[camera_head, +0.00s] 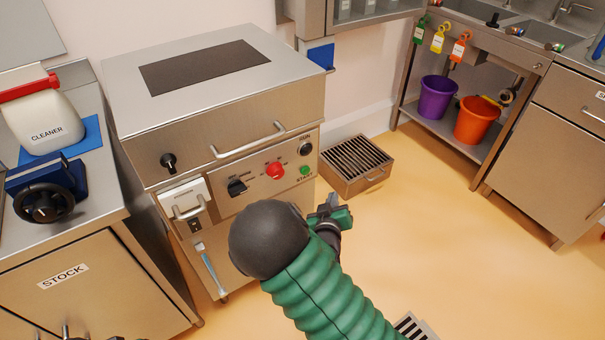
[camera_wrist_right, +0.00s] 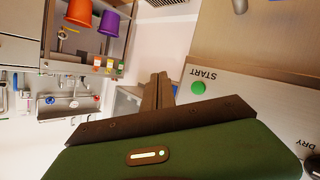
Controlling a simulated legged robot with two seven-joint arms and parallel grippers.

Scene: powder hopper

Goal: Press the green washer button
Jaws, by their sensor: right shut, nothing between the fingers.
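The green button (camera_head: 304,170), marked START, sits on the right of the steel washer's front panel (camera_head: 262,178). In the right wrist view the green button (camera_wrist_right: 198,88) is just right of the fingertips, with a gap in the picture. My right gripper (camera_head: 331,204) is in front of the washer, below and right of the button in the head view. Its fingers (camera_wrist_right: 158,92) are shut and empty. Small dark and metal parts at the bottom left edge of the head view may be my left gripper; its jaws cannot be made out.
A bar handle (camera_head: 248,141) sticks out above. A floor grate box (camera_head: 356,164) stands right of the washer.

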